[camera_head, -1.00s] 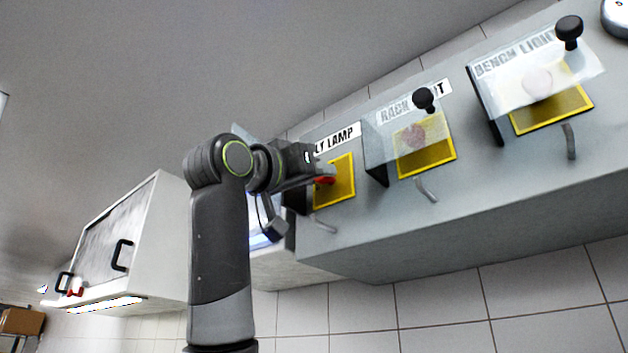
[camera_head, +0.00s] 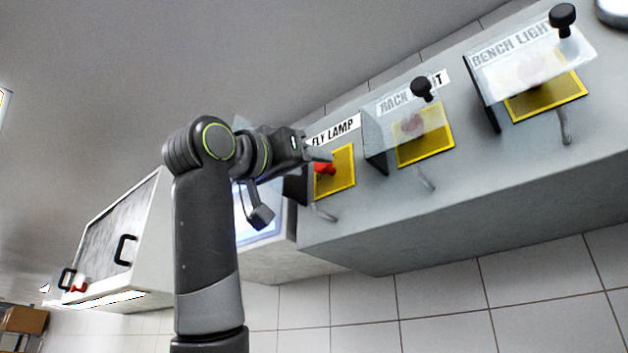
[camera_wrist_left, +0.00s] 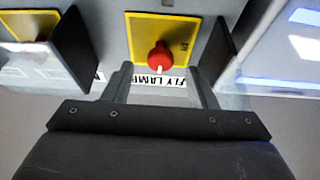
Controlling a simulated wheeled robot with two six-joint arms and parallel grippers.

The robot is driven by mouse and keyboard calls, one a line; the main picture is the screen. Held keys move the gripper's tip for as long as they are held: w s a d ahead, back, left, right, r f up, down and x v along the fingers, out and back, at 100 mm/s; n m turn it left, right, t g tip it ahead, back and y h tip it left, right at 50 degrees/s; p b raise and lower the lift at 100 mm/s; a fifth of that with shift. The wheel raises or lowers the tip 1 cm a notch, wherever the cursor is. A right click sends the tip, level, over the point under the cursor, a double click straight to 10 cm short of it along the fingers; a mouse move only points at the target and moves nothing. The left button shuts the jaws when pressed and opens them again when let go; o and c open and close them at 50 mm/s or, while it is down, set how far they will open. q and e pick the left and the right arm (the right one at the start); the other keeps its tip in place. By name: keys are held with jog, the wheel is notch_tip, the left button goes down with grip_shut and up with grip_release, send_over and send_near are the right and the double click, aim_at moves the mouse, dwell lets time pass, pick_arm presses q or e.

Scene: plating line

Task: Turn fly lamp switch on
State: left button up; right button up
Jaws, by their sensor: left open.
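The fly lamp switch is a red knob (camera_head: 325,168) on a yellow plate (camera_head: 345,172), below the "FLY LAMP" label (camera_head: 333,132). In the left wrist view the red knob (camera_wrist_left: 159,57) has a white mark on the side facing the label. My left gripper (camera_head: 318,154) is open and close to the knob. In the wrist view its two fingers (camera_wrist_left: 160,84) lie either side of the label, with the knob just beyond the tips. I see no grip on the knob. No clear cover lies over this knob. My right gripper is not in view.
Clear covers with black knobs stand over the rack light switch (camera_head: 425,143) and the bench light switch (camera_head: 545,97). Small grey levers (camera_head: 565,127) stick out below the switches. A dark plate (camera_wrist_left: 217,48) stands beside the fly lamp switch. A white cabinet (camera_head: 110,240) is at left.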

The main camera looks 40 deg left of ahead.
pick_arm(q)
jog(key=b+v, duration=0.6)
jog(key=v, duration=0.8)
jog(key=shift+s, duration=0.2)
jog(key=shift+w+f, duration=0.1)
